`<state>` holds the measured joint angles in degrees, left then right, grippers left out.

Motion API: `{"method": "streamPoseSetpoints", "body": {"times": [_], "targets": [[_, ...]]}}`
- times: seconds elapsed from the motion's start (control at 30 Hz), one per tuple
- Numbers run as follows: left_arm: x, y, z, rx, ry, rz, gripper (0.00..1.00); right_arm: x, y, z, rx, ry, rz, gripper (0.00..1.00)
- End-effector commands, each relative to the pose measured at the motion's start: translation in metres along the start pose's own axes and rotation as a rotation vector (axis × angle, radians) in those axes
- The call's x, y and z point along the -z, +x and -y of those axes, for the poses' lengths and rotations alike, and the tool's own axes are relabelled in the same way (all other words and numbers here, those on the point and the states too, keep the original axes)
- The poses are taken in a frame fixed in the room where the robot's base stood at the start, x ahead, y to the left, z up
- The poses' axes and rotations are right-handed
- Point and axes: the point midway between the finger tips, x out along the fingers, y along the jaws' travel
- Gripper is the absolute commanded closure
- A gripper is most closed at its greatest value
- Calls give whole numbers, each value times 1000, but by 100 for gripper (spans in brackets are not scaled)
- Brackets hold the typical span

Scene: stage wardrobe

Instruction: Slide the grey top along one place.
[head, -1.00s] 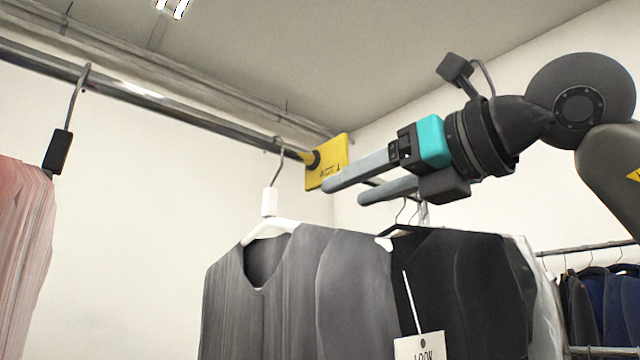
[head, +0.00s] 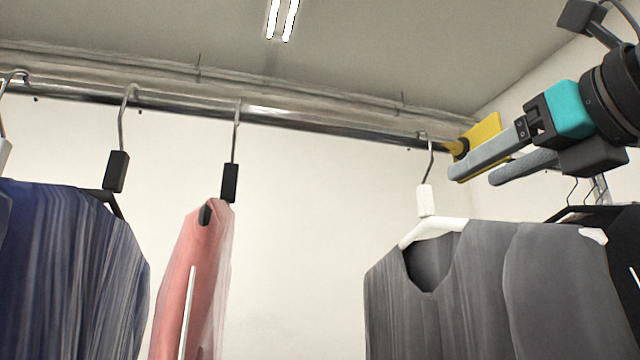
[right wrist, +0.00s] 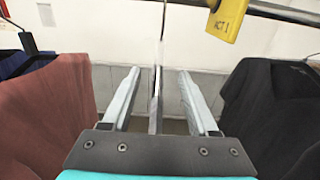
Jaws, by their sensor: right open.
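The grey top (head: 480,290) hangs from a white hanger (head: 436,230) at the right of the head view. The hanger's hook, with a white block (head: 425,200), sits on the rail (head: 300,122) near its right end. My right gripper (head: 472,176) is open, just right of that hook and block and above the top's shoulder. My left gripper is not in view.
A pink garment (head: 190,280) and a blue garment (head: 60,270) hang further left. Bare rail lies between pink and grey. Black clothing (head: 600,216) hangs at right.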

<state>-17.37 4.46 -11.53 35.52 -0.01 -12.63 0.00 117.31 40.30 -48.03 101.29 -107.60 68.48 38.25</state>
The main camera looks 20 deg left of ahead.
Motion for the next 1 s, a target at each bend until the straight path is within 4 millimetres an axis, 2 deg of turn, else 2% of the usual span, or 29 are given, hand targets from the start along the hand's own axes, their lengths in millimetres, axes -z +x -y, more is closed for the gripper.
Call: {"method": "streamPoseSetpoints", "body": {"times": [1.0], "targets": [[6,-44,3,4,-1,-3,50,-2,82,0,0,0,-2,40]]}}
